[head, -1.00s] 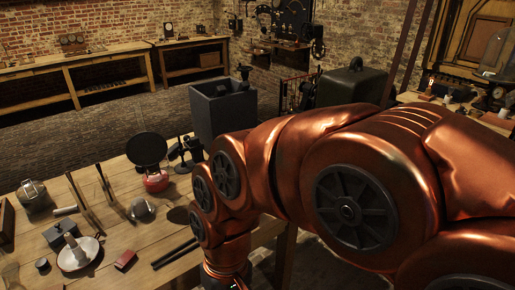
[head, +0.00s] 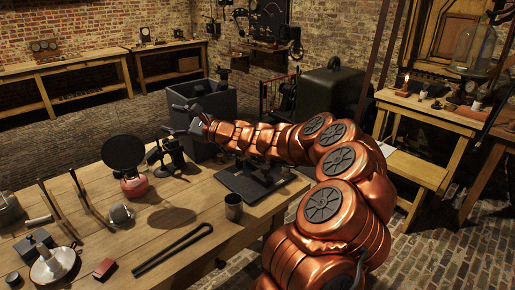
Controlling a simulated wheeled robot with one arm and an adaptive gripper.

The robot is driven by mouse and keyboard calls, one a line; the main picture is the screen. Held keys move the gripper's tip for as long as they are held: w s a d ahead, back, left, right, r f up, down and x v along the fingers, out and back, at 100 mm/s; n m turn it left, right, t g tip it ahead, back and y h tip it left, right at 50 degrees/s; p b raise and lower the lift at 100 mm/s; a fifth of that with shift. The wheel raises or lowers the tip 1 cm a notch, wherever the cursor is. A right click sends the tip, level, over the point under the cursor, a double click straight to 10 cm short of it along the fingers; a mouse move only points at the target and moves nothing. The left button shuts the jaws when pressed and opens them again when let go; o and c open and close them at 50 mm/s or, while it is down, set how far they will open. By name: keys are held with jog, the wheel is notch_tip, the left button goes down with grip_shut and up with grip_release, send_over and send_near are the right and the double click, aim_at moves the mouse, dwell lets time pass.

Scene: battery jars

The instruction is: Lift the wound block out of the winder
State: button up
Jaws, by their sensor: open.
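My gripper (head: 184,117) is open, with its fingers pointing left, above the far edge of the workbench and in front of a grey bin. I see nothing between its fingers. A dark upright device (head: 172,152) stands on the bench just below and left of my gripper; it may be the winder. A dark flat base plate (head: 240,187) lies at the bench's right end, with dark parts on it partly hidden behind my arm. I cannot tell a wound block apart in either place.
The grey bin (head: 222,137) stands behind the bench. A candle table (head: 430,117) stands at right.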

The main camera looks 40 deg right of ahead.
jog(key=s+d+f+m+h, duration=0.2)
jog(key=d+f+m+h, duration=0.35)
jog(key=d, duration=0.55)
jog(key=s+d+f+m+h, duration=0.2)
jog(key=d+f+m+h, duration=0.3)
jog(key=d, duration=0.7)
jog(key=s+d+f+m+h, duration=0.2)
jog(key=d+f+m+h, duration=0.4)
jog(key=d, duration=0.5)
jog(key=shift+w+d+f+n+y+p, duration=0.1)
jog(key=shift+w+d+f+y+p, duration=0.25)
jog(key=shift+w, duration=0.9)
jog(key=shift+w+d+f+n+y+p, duration=0.1)
jog(key=shift+w+d+f+y+p, duration=0.25)
jog(key=shift+w, duration=0.95)
jog(key=shift+w+d+f+n+y+p, duration=0.1)
jog(key=shift+w+d+f+y+p, duration=0.25)
jog(key=shift+w, duration=0.9)
jog(key=shift+d+r, duration=0.1)
grip_shut()
